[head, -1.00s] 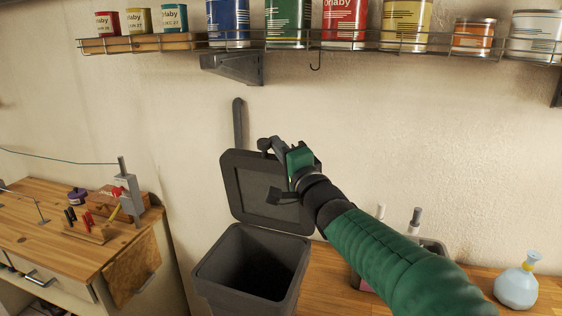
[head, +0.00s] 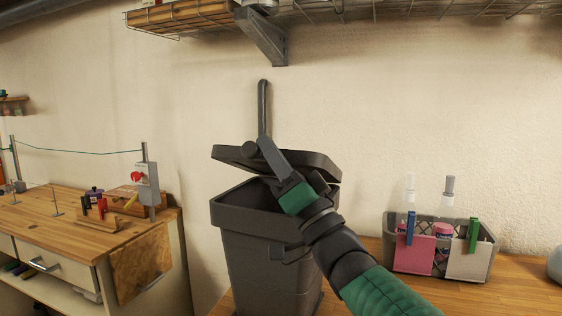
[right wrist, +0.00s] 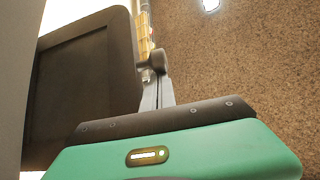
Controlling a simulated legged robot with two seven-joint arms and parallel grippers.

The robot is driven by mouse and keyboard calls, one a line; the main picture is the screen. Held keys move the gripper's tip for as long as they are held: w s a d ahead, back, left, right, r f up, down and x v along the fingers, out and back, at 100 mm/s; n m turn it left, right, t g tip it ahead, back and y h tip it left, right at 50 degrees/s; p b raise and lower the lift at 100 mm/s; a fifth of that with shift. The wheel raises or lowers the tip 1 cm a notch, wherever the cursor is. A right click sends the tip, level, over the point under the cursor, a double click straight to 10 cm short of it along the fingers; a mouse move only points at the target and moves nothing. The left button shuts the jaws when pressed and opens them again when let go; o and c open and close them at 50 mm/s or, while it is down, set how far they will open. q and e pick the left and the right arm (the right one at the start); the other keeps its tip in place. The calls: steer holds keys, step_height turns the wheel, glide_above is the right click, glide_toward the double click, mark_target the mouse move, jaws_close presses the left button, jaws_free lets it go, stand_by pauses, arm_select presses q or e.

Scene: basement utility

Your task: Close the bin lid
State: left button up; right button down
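The dark grey bin (head: 265,265) stands in the middle of the head view, its mouth partly visible. Its hinged lid (head: 318,161) is tilted partway down over the mouth, with a gap at the front. My right gripper (head: 262,147) is at the lid, its fingers overlapping the lid's middle and hiding part of it. In the right wrist view, the fingers (right wrist: 156,80) look closed together with nothing between them. The lid's dark panel (right wrist: 75,95) fills the left of that view. Whether the fingers touch the lid is hard to tell. My left gripper is not in view.
A wooden workbench (head: 60,235) with tools stands at the left. A counter (head: 505,285) at the right holds a grey basket (head: 435,225) with cards and clips. A wire shelf (head: 400,12) hangs above on the wall. Free space lies above the lid.

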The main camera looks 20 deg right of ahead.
steer(key=f+b, duration=0.3)
steer(key=s+a+f+n+y+b, duration=0.1)
steer(key=f+b, duration=0.1)
steer(key=f, duration=0.2)
steer(key=s+a+f+n+b, duration=0.1)
steer(key=f+b, duration=0.2)
steer(key=shift+s+a+f+g+y+b, duration=0.1)
steer(key=shift+s+f+g+y+b, duration=0.1)
steer(key=shift+g+y+b, duration=0.15)
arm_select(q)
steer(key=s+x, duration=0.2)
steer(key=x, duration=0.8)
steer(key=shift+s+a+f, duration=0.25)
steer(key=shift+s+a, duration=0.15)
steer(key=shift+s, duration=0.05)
arm_select(e)
steer(key=shift+s+a+r+y, duration=0.1)
steer(key=shift+r+y, duration=0.15)
steer(key=shift+r, duration=0.05)
